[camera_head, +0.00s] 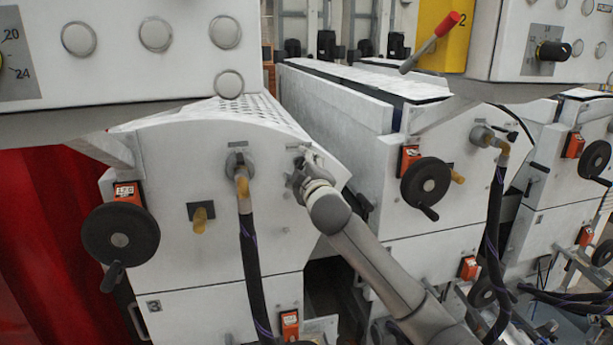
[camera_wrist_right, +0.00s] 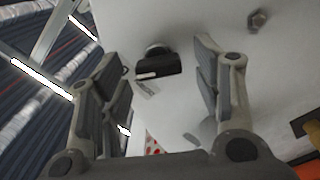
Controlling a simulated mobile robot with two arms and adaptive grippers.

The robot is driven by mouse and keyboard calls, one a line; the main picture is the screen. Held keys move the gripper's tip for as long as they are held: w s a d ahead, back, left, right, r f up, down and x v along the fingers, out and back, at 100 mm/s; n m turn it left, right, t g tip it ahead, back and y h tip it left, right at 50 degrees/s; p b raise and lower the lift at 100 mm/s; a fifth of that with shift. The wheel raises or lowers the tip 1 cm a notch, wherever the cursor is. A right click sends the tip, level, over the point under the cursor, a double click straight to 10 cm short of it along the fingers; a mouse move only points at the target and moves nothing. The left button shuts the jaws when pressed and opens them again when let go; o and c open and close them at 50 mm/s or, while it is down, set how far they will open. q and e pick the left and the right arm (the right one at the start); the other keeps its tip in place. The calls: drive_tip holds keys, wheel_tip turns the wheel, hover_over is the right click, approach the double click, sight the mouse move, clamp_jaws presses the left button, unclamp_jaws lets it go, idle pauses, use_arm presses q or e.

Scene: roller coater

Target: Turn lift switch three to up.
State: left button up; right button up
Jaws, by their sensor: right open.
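A black knob switch (camera_wrist_right: 158,62) with a white mark on its grip sits on the pale machine panel in the right wrist view. A small label lies beside it; I cannot read it or confirm the switch number. My right gripper (camera_wrist_right: 161,58) is open, with one finger on either side of the knob in the picture. I cannot tell whether either finger touches it. In the head view my right gripper (camera_head: 300,172) is at the upper right of the near white machine panel (camera_head: 210,255), hiding the switch there. My left gripper is not in view.
A black handwheel (camera_head: 120,238) and a yellow-ended hose fitting (camera_head: 241,175) stick out left of my right gripper. Another handwheel (camera_head: 426,182) is on the neighbouring machine to the right. A red-handled lever (camera_head: 432,42) and overhanging control boxes are above.

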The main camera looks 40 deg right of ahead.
drive_tip(key=v, duration=1.1)
drive_tip(key=shift+s, duration=0.35)
drive_tip(key=shift+a, duration=0.15)
drive_tip(key=s+a+f+m+g+y, duration=0.1)
drive_tip(key=s+a+f+g+y, duration=0.2)
drive_tip(key=f, duration=0.6)
drive_tip(key=s+a+f+g, duration=0.1)
drive_tip(key=s+a+f, duration=0.1)
drive_tip(key=a+f, duration=0.45)
drive_tip(key=s+a+f+m+g+y, duration=0.1)
drive_tip(key=s+a+f+g+y, duration=0.15)
drive_tip(key=f, duration=0.75)
drive_tip(key=s+a+f+m+g+y, duration=0.2)
drive_tip(key=s+a+f+g+y, duration=0.3)
drive_tip(key=s+a+f, duration=1.05)
drive_tip(key=s+d+f+g+h+b, duration=0.1)
drive_tip(key=s+f+g+h+b, duration=0.15)
drive_tip(key=f, duration=2.25)
drive_tip(key=s+d+f+b, duration=0.1)
drive_tip(key=s+d+f, duration=0.2)
drive_tip(key=s+f, duration=1.4)
drive_tip(key=shift+s+d+f+g+y+b, duration=0.2)
drive_tip(key=shift+s+f+g+y+b, duration=0.2)
drive_tip(key=shift+f, duration=0.2)
